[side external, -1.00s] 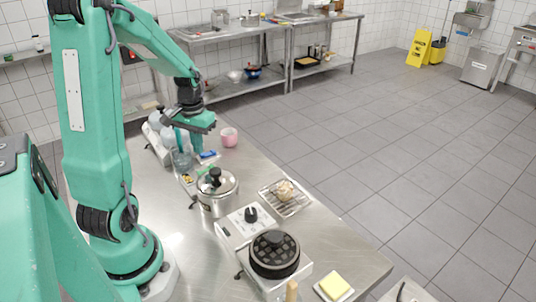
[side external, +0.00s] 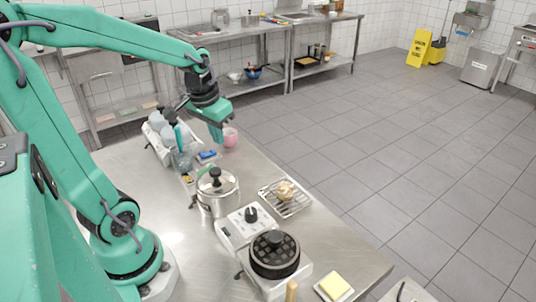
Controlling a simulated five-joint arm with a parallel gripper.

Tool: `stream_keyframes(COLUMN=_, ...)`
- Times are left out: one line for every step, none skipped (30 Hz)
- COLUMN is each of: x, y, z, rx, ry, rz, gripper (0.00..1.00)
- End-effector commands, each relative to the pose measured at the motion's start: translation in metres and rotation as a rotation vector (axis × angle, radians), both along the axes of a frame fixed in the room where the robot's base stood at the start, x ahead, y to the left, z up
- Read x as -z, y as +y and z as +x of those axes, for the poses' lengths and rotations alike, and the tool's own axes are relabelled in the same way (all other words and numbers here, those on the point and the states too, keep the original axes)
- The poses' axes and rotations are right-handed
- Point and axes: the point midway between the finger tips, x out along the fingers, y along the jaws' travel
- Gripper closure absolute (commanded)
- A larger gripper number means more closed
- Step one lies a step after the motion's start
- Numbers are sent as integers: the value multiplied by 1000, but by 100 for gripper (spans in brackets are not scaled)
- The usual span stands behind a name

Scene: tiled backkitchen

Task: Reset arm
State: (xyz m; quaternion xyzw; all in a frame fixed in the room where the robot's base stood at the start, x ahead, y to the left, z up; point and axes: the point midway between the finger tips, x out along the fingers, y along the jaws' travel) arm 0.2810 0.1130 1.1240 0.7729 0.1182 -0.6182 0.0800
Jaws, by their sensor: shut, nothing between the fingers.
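My gripper (side external: 215,131) is at the end of the green arm, above the far end of the steel table (side external: 330,245). It is shut and empty. It points down, just left of a pink cup (side external: 230,137) and above a blue item (side external: 207,155) on the table. I cannot tell how high above the table the fingertips are.
Left of my gripper stands a white rack (side external: 158,148) with bottles. Nearer are a lidded steel pot (side external: 217,195), a wire rack (side external: 291,204) with a food piece, a waffle iron (side external: 274,254) and a yellow block (side external: 335,286).

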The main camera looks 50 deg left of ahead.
Motion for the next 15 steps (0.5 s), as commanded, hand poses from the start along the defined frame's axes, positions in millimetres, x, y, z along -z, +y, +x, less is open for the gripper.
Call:
stream_keyframes(x=-7, y=-12, z=-2, rx=27, ry=-23, rz=7, gripper=100)
stream_keyframes(x=-11, y=-18, z=-4, rx=40, ry=-36, rz=10, gripper=100)
stream_keyframes(x=-15, y=-26, z=-6, rx=56, ry=-51, rz=13, gripper=100)
stream_keyframes(x=-18, y=-32, z=-8, rx=70, ry=-63, rz=15, gripper=100)
stream_keyframes(x=-22, y=-37, z=-10, rx=84, ry=-76, rz=18, gripper=100)
stream_keyframes(x=-26, y=-45, z=-13, rx=101, ry=-92, rz=21, gripper=100)
stream_keyframes(x=-28, y=-51, z=-16, rx=115, ry=-104, rz=22, gripper=100)
stream_keyframes(x=-31, y=-56, z=-18, rx=127, ry=-116, rz=23, gripper=100)
stream_keyframes(x=-35, y=-63, z=-22, rx=145, ry=-133, rz=25, gripper=100)
stream_keyframes(x=-37, y=-68, z=-24, rx=158, ry=-145, rz=25, gripper=100)
stream_keyframes(x=-39, y=-73, z=-27, rx=171, ry=-158, rz=26, gripper=100)
stream_keyframes(x=-42, y=-80, z=-31, rx=189, ry=-175, rz=26, gripper=100)
stream_keyframes(x=-44, y=-84, z=-34, rx=200, ry=-185, rz=25, gripper=100)
stream_keyframes(x=-45, y=-88, z=-37, rx=213, ry=-195, rz=25, gripper=100)
stream_keyframes(x=-48, y=-94, z=-41, rx=226, ry=-210, rz=24, gripper=100)
